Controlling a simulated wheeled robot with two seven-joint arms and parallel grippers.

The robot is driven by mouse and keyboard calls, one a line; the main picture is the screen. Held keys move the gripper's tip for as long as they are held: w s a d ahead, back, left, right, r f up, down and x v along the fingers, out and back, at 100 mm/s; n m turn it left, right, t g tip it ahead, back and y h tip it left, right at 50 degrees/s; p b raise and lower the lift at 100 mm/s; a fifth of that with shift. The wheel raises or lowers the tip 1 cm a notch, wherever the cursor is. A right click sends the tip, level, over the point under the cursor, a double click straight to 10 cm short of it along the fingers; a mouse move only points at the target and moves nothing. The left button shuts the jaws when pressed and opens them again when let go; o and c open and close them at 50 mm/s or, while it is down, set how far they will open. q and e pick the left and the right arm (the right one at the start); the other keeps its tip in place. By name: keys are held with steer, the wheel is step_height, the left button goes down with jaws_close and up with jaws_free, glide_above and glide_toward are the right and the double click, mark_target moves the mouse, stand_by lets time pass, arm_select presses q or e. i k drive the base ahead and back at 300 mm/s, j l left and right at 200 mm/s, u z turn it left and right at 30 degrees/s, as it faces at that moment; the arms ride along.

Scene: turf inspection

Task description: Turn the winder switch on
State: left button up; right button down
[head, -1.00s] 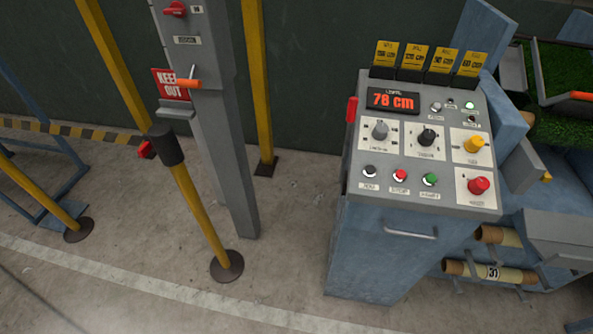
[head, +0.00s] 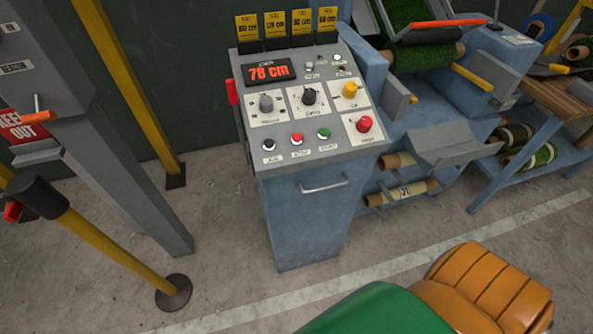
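The grey control panel (head: 281,165) tops a blue cabinet in the middle of the head view. Its upper row of rotary knobs holds a grey knob (head: 265,103), a black knob (head: 309,97) and a yellow knob (head: 350,90), each on a white plate. The labels are too small to read surely, so I cannot tell which is the winder switch. A larger red knob (head: 364,124) sits lower right. Black, red and green buttons line the front, and the display (head: 268,71) reads 78 cm. Neither gripper is in view, and nothing touches the panel.
A yellow post (head: 115,257) and a grey column (head: 135,190) stand left of the cabinet. A blue machine with turf rolls (head: 425,55) adjoins its right. Bare floor lies before it. A green and orange shape fills the bottom edge; it may be my arm.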

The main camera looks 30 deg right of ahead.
mark_target(363, 125)
steer(key=i+l+z, duration=0.1)
steer(key=z, duration=1.45)
steer(key=i+l+u, duration=0.2)
steer(key=l+u, duration=0.15)
steer(key=i+l, duration=0.05)
steer(key=l, duration=0.05)
